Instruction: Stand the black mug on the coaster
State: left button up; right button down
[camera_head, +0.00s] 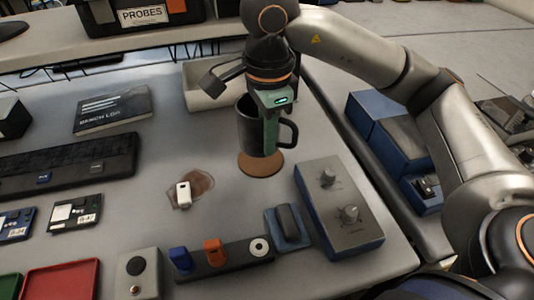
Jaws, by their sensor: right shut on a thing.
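The black mug (248,130) is upright in the upper middle of the head view, with its handle to the right. My right gripper (262,128) comes down from above and is shut on the mug; one green-faced finger lies along the mug's near side. The round brown coaster (262,168) is directly below the mug, and its near part shows while the mug hides its far part. I cannot tell whether the mug's base touches the coaster or hovers just above it. My left gripper is not in view.
A beige bin (200,98) stands behind the mug. A blue-grey box with two knobs (340,212) is to the right of the coaster. A white tag (183,194) lies on a brown patch to the left. A strip with coloured pieces (222,258) lies in front.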

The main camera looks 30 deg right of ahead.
jog(key=w+f, duration=0.1)
jog(key=w+d+f, duration=0.1)
jog(key=f, duration=0.1)
jog(key=w+f, duration=0.1)
jog(key=shift+w+d+f, duration=0.1)
jog(key=shift+d+f, duration=0.25)
jog(key=shift+d, duration=0.05)
jog(key=f, duration=0.3)
jog(key=shift+w+d+f, duration=0.15)
jog(key=shift+w, duration=0.1)
jog(key=shift+f, duration=0.2)
jog(key=shift+f, duration=0.15)
jog(key=shift+f, duration=0.15)
jog(key=c, duration=1)
grip_release()
notch_tip(320, 180, up, 13)
jog(key=shift+s+f+p, duration=0.15)
jog(key=shift+f+p, duration=0.05)
jog(key=shift+p, duration=0.6)
